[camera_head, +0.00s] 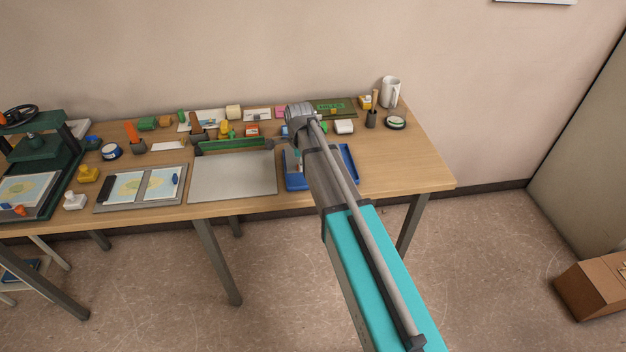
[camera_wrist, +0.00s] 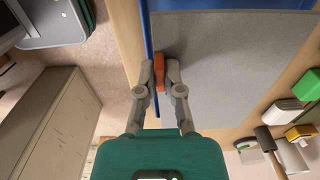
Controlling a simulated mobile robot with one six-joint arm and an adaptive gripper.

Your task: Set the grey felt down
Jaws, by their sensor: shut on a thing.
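The grey felt (camera_wrist: 235,75) is a flat grey sheet that fills much of the wrist view. An orange-red tab (camera_wrist: 160,73) shows at its left edge, and my gripper (camera_wrist: 159,72) is shut on it. The felt lies over or inside a blue tray, whose blue rim (camera_wrist: 148,30) runs along the left and top. I cannot tell whether the felt touches the tray. In the head view the blue tray (camera_head: 350,163) stands on the table's right part, partly hidden by my arm.
The wooden table (camera_head: 410,160) has a bare patch at its right. A white mug (camera_head: 390,92) and a round tin (camera_head: 395,123) stand at the back right. A grey plate (camera_head: 232,180) lies left of the tray. Several small items line the back.

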